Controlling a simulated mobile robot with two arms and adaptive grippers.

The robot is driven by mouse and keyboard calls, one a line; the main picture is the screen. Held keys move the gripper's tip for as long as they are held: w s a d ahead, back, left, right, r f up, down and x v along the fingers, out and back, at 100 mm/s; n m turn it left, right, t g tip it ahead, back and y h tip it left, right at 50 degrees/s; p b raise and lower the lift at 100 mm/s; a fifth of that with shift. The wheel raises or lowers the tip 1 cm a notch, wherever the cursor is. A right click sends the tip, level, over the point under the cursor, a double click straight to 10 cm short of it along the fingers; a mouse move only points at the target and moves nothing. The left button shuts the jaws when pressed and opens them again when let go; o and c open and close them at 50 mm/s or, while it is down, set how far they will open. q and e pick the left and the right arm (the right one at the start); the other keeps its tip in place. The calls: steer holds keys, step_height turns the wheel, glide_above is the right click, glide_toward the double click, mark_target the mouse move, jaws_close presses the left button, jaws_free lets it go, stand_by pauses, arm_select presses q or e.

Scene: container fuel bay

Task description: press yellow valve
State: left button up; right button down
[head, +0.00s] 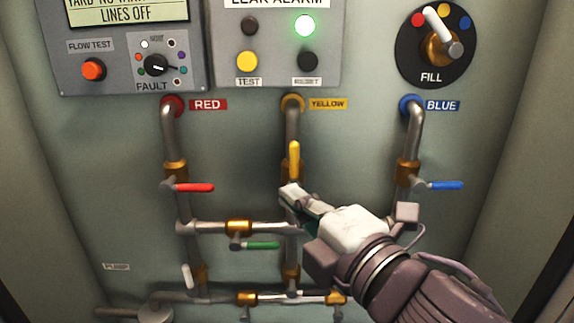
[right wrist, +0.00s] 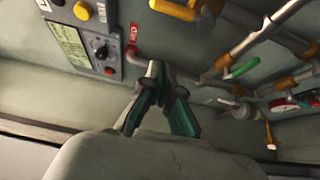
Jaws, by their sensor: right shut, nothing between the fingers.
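The yellow valve has a yellow lever (head: 294,160) that stands upright along the middle pipe, below the YELLOW label (head: 328,104). It also shows at the top of the right wrist view (right wrist: 173,9). My right gripper (head: 287,192) is shut and empty. In the head view its fingertips appear just below the yellow lever, in front of the middle pipe, and cover the lower part of the valve. I cannot tell whether they touch it. In the right wrist view the fingertips (right wrist: 157,68) appear apart from the lever. My left gripper is in neither view.
A red lever (head: 190,187) and a blue lever (head: 438,185) stick out sideways on the neighbouring pipes. A green lever (head: 262,245) is on the cross pipe, low and left of my gripper. Control panels (head: 278,80) and a FILL dial (head: 436,45) are above.

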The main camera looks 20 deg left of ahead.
mark_target(294, 167)
steer(key=w+a+b, duration=0.1)
steer(key=w+a, duration=0.3)
steer(key=w, duration=0.4)
steer(key=shift+w, duration=0.35)
stand_by(0.4)
steer(key=shift+d+f, duration=0.1)
